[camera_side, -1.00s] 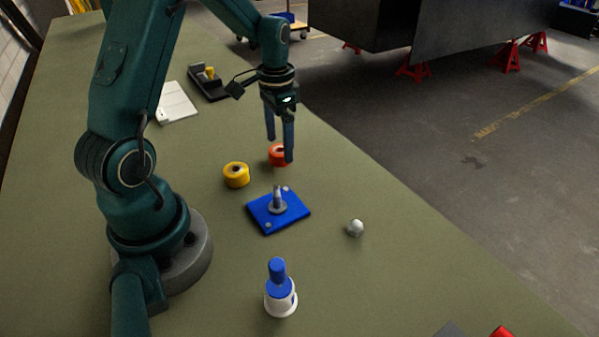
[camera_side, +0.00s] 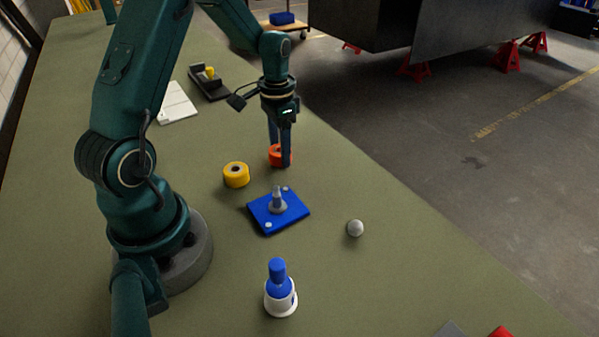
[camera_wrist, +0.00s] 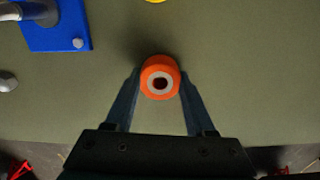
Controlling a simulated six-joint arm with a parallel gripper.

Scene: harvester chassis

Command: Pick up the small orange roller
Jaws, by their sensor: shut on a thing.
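The small orange roller (camera_side: 274,155) stands upright on the green bench top in the side view, partly hidden behind a finger of my gripper (camera_side: 280,160). In the wrist view the orange roller (camera_wrist: 160,65) shows from above, with a pale ring and a dark hole in its middle. My gripper (camera_wrist: 160,82) has one finger on each side of the roller and is shut on it. I cannot see any gap between roller and bench.
A yellow roller (camera_side: 236,180) stands close by on the left. A blue plate with a grey post (camera_side: 267,219) lies nearer the camera. A silver ball (camera_side: 355,228) and a white-and-blue bottle (camera_side: 281,302) stand farther forward. The bench right of the gripper is clear.

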